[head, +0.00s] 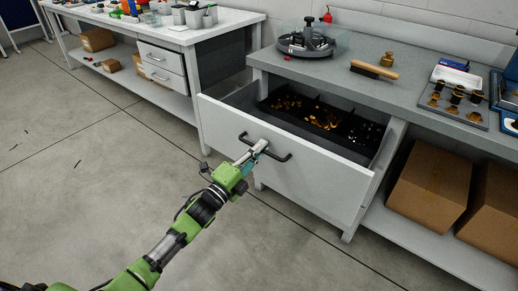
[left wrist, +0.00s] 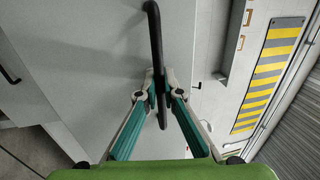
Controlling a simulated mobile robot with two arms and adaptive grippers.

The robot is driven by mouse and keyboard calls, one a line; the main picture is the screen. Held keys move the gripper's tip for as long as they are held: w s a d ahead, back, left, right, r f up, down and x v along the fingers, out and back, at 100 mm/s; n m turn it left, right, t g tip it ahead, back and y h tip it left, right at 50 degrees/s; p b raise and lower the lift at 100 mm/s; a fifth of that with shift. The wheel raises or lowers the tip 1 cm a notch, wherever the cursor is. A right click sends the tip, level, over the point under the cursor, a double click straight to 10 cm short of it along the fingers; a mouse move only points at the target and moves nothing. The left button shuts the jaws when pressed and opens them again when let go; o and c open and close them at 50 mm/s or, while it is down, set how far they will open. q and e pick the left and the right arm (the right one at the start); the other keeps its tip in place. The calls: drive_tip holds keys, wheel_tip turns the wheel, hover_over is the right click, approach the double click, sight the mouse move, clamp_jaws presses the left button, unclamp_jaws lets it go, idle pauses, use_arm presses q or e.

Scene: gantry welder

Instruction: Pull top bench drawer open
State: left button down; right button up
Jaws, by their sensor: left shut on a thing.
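The top bench drawer (head: 297,152) is a grey drawer under the right-hand bench, and it stands well open. Inside it a dark divided tray (head: 318,118) holds small brass-coloured and dark parts. Its black bar handle (head: 277,155) runs across the front. My left gripper (head: 260,146) is shut on the handle near its middle. The handle (left wrist: 152,35) also shows in the left wrist view, with the fingers of my left gripper (left wrist: 160,85) closed around it. My right gripper is in neither view.
Cardboard boxes (head: 430,185) sit on the lower shelf at the right. A brush (head: 374,70), a round grey device (head: 305,40) and small parts trays stand on the bench top. Another bench (head: 165,30) with drawers is at the left. The floor (head: 100,190) before the drawer is clear.

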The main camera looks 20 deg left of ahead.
use_arm(q)
drive_tip(key=shift+s+a, duration=0.1)
drive_tip(key=shift+s, duration=0.1)
drive_tip(key=c, duration=2.5)
unclamp_jaws()
drive_tip(key=v, duration=1.2)
drive_tip(key=shift+f, duration=0.1)
